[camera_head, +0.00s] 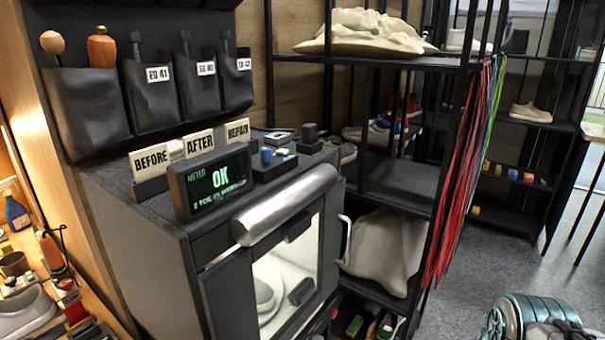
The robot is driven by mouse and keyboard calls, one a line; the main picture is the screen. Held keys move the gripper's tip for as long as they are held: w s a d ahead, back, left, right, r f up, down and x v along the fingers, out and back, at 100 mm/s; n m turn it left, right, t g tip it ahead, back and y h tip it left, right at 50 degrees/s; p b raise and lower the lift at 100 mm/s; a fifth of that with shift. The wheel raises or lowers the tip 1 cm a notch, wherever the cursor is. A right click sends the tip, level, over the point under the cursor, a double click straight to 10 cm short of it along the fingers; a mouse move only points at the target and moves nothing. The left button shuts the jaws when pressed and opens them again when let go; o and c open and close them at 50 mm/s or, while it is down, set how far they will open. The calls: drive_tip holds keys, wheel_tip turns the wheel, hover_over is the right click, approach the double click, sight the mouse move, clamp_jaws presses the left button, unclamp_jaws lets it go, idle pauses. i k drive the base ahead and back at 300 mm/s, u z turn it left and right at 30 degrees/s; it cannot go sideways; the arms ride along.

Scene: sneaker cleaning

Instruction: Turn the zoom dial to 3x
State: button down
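No dial with readable zoom marks can be made out. On top of the black photo booth (150,225) stands a black knob (309,133) on a small dark base. The display (212,180) reads "OK" in green, with smaller text that is hard to read. My gripper's fingers are not in view. A teal and grey rounded part at the lower right looks like my arm.
Cards reading "BEFORE", "AFTER" and "REPAIR" (238,131) stand behind the display. A silver cylinder (285,205) runs along the booth's front top edge. A black shelf rack (400,185) with hanging laces (462,175) stands to the right. Grey floor (480,250) is open at the right.

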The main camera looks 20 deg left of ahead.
sight(266, 153)
drive_tip(key=u, duration=1.55)
